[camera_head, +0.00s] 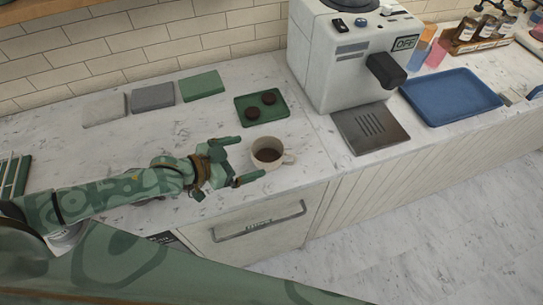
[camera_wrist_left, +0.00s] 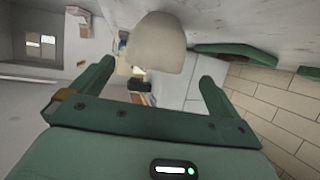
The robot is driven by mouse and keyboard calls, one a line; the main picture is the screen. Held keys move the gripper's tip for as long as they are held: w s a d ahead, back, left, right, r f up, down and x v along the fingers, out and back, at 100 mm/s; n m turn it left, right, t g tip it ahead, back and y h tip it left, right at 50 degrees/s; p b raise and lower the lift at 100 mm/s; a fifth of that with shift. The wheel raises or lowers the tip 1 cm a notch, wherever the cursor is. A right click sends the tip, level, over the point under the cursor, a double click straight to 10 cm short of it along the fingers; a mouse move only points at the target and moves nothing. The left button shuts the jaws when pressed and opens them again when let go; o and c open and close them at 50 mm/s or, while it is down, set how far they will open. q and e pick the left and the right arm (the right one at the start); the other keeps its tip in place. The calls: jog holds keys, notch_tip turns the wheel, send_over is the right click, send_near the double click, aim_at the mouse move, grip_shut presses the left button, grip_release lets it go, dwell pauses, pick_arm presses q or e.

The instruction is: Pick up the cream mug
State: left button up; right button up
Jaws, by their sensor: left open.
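The cream mug (camera_head: 267,155) stands upright on the marble counter, with dark liquid inside and its handle toward the right. My left gripper (camera_head: 244,161) is open, its two green fingers pointing right toward the mug. The mug is just beyond the fingertips, and I cannot tell whether a finger touches it. In the left wrist view the mug (camera_wrist_left: 157,44) shows ahead between the tips of the open left gripper (camera_wrist_left: 155,73). My right gripper does not show.
A green tray (camera_head: 243,120) with two dark round items lies behind the mug. Behind it to the left are folded cloths (camera_head: 153,97). A coffee machine (camera_head: 337,64) with a drip tray (camera_head: 360,143) stands to the right, then a blue tray (camera_head: 440,92). The counter's front edge is close to the mug.

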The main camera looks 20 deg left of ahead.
aim_at(280, 149)
pick_arm(q)
jog(key=x, duration=0.3)
jog(key=shift+a, duration=0.15)
jog(key=shift+w, duration=0.15)
jog(key=x, duration=0.3)
jog(key=b+x, duration=0.1)
jog(key=x, duration=0.1)
jog(key=shift+d, duration=0.45)
jog(key=shift+s, duration=0.2)
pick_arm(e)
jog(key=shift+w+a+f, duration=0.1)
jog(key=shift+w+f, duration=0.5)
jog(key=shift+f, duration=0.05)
pick_arm(q)
jog(key=c, duration=1.2)
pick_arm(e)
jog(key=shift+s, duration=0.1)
